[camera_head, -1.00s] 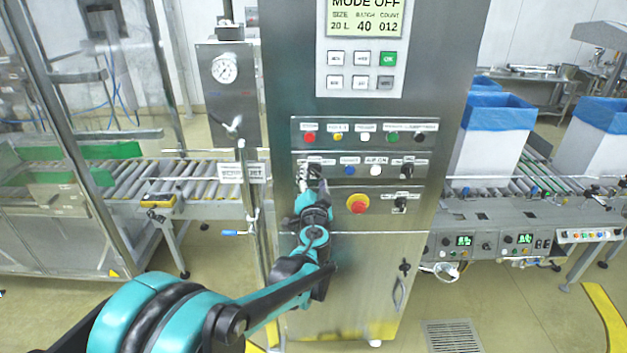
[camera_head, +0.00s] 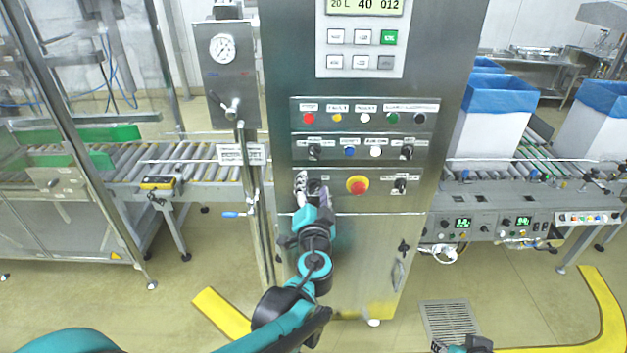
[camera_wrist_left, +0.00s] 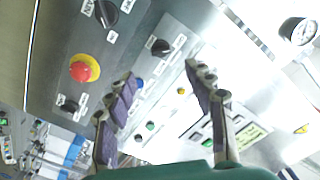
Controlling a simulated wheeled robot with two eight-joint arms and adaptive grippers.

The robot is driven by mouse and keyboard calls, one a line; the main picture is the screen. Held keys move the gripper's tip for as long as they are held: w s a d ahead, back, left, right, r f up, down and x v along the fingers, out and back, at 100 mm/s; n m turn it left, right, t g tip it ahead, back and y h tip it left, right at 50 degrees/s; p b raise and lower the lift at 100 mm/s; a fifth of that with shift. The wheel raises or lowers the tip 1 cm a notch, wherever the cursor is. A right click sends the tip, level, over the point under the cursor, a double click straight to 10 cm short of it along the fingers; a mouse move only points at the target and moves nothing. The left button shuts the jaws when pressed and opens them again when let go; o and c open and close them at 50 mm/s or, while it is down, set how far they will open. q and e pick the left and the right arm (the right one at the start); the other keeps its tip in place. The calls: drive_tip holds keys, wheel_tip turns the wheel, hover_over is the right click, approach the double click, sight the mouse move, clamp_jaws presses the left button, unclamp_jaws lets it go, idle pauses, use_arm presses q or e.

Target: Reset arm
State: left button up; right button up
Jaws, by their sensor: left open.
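My left gripper (camera_head: 312,182) is in front of the steel control cabinet (camera_head: 350,260), at the left end of the lowest switch row. Its fingers are spread and hold nothing. A black selector knob (camera_head: 314,188) shows between or behind the fingers; contact cannot be told in the head view. In the left wrist view the open gripper (camera_wrist_left: 160,75) has clear space between its fingertips, and that knob (camera_wrist_left: 105,12) is off to the side, apart from them. A dark part at the bottom edge, possibly my right gripper (camera_head: 464,345), is mostly cut off.
A red emergency stop (camera_head: 357,186) on a yellow ring is right of the left gripper. More knobs and buttons sit above. Roller conveyors run on both sides, with blue-lined white boxes (camera_head: 490,130) at right. A gauge post (camera_head: 226,75) stands close at left. Floor in front is open.

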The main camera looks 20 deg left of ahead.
idle(0.4)
use_arm(q)
drive_tip(key=s+a+f+n+g+b, duration=0.3)
drive_tip(key=s+a+f+n+g, duration=0.3)
drive_tip(key=s+f, duration=0.5)
drive_tip(key=s+d+f+g+h+b, duration=0.1)
drive_tip(key=s+d+f+g+h, duration=0.1)
drive_tip(key=s+f, duration=0.2)
drive_tip(key=s+d+f+g+h+b, duration=0.1)
drive_tip(key=s+d+f+g+h, duration=0.1)
drive_tip(key=s, duration=0.7)
wheel_tip(320, 180, down, 2)
drive_tip(key=shift+s+d+f+h, duration=0.2)
drive_tip(key=shift+d+h, duration=0.3)
drive_tip(key=shift+d, duration=0.35)
